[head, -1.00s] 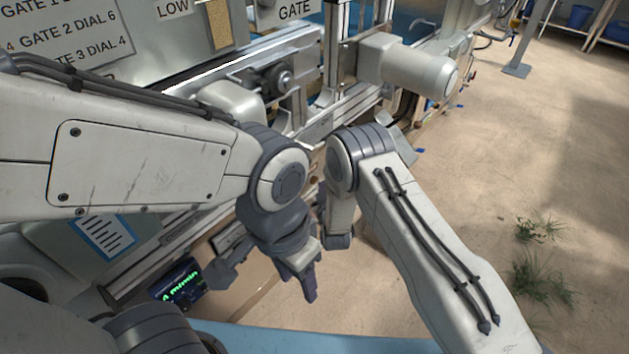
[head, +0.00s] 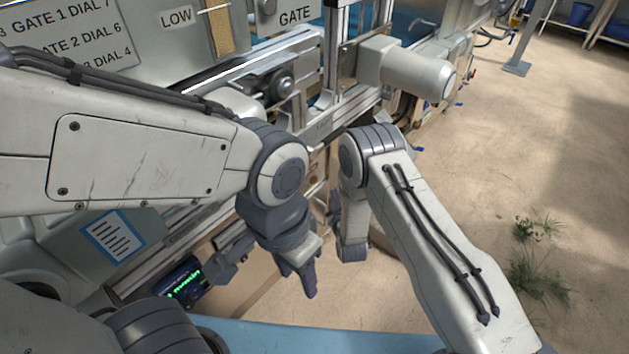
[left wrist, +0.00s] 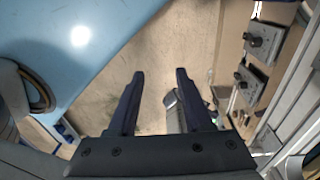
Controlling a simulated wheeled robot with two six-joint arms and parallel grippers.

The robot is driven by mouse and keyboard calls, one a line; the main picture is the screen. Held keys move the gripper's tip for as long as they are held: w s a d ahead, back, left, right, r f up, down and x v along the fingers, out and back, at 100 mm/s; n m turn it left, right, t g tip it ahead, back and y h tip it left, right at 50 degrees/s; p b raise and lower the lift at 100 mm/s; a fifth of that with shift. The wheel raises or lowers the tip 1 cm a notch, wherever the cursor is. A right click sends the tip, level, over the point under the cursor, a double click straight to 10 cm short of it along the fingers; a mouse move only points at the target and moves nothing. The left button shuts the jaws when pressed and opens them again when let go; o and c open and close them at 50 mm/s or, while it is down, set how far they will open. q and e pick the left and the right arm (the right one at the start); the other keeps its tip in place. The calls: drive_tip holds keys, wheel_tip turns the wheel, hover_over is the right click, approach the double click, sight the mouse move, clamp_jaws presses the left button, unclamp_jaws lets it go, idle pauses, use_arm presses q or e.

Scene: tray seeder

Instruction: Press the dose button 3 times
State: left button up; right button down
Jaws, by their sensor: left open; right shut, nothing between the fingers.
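I cannot make out the dose button in either view; my arms cover much of the machine's front. My left gripper (head: 297,275) points down in front of the machine, low in the head view. In the left wrist view its two dark fingers (left wrist: 160,74) are apart with nothing between them. My right gripper (head: 335,205) is partly hidden beside my right wrist, close to the machine's front side. It is shut and empty. A small display (head: 186,282) with green text is at lower left, its words too small to read.
The left wrist view shows grey control boxes (left wrist: 264,42) with black knobs on the machine's side. A motor housing (head: 415,70) juts out at upper right. A blue surface (left wrist: 70,50) lies at the left. Sandy floor (head: 480,130) is open to the right.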

use_arm(q)
clamp_jaws()
idle(1.7)
